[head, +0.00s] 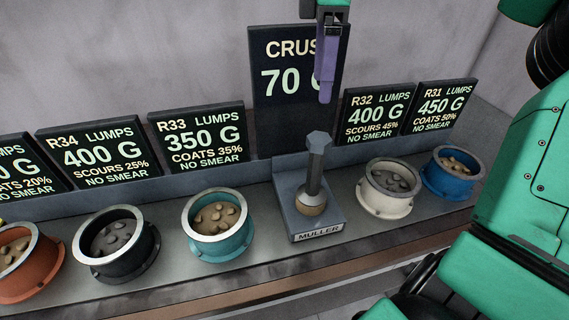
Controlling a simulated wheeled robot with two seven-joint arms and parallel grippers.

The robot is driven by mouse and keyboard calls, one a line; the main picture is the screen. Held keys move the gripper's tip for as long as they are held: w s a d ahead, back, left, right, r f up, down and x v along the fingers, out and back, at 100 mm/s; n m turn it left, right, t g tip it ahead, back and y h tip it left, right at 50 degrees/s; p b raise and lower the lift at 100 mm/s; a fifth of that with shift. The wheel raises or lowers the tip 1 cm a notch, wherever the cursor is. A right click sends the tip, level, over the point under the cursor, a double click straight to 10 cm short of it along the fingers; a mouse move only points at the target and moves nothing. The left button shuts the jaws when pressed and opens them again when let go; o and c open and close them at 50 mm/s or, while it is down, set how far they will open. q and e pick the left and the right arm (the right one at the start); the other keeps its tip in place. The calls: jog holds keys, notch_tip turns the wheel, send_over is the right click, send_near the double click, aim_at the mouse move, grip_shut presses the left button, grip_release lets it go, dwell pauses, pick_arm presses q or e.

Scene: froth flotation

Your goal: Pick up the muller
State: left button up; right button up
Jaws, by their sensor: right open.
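The muller (315,178) stands upright on a blue-grey stand labelled MULLER (320,227) in the middle of the bench. It has a grey faceted knob on top, a dark shaft and a wider tan foot. My right gripper (325,92) hangs down from the top edge, in front of the tall sign and above the muller's knob in the picture. It is open and empty, apart from the muller. One purple finger shows clearly; the other is hard to make out. My left gripper is out of view.
Pots of lumps flank the stand: teal (218,253), black (121,270) and orange (23,288) at left, cream (365,198) and blue (433,181) at right. Signs stand behind, including a tall dark one (285,125). The bench's front edge (250,293) lies below.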

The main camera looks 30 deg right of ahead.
jog(key=p, duration=0.1)
send_over(320, 137)
jog(key=s, duration=0.2)
jog(key=f, duration=0.7)
jog(key=shift+w, duration=0.2)
jog(key=f+p, duration=0.1)
jog(key=f, duration=0.2)
jog(key=w+f+p, duration=0.1)
jog(key=f, duration=0.2)
jog(key=shift+w+a+f+p, duration=0.2)
jog(key=shift+f+p, duration=0.1)
jog(key=shift+p, duration=0.1)
jog(key=shift+s+d+f, duration=0.1)
jog(key=shift+d, duration=0.05)
jog(key=c, duration=1.4)
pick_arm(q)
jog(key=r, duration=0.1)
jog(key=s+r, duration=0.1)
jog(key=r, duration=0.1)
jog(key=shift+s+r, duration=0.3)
pick_arm(e)
grip_shut()
